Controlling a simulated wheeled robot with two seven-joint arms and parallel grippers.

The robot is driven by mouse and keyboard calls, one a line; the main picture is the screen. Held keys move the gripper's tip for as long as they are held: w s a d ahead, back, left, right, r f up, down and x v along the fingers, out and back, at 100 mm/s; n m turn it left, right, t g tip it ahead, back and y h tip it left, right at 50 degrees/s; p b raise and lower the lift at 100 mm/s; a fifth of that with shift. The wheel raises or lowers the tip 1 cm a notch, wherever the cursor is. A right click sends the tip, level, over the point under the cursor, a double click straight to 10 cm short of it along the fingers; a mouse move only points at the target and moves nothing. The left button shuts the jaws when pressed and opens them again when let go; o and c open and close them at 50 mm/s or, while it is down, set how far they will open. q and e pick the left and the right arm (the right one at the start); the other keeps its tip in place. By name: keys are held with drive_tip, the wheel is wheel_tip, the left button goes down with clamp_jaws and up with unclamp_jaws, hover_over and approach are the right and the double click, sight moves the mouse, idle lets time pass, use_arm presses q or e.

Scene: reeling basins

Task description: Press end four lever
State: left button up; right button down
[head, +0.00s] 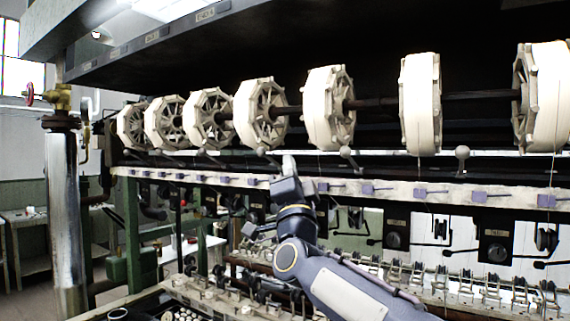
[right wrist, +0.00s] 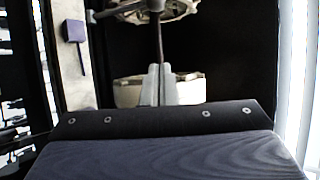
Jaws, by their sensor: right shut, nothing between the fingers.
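My right gripper (head: 289,163) is shut and empty, raised in front of the pale rail below the row of reels. One lever with a grey ball knob (head: 263,152) is just left of its fingertips. Another ball-knob lever (head: 345,152) stands to the right, and a third (head: 462,153) further right. The lever's number cannot be read. My left gripper is out of view.
Several cream reels (head: 330,108) hang on a dark shaft above. The pale rail (head: 400,190) carries small purple blocks (head: 327,187). A metal column (head: 66,215) with a red valve wheel (head: 30,93) stands at left. Metal fittings line the lower bench (head: 440,285).

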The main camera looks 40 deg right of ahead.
sight(270, 158)
drive_tip(key=p+x, duration=0.5)
drive_tip(key=x, duration=0.3)
drive_tip(key=a+f, duration=0.1)
drive_tip(key=w+a+f, duration=0.1)
drive_tip(key=a, duration=0.1)
drive_tip(key=shift+w+f, duration=0.25)
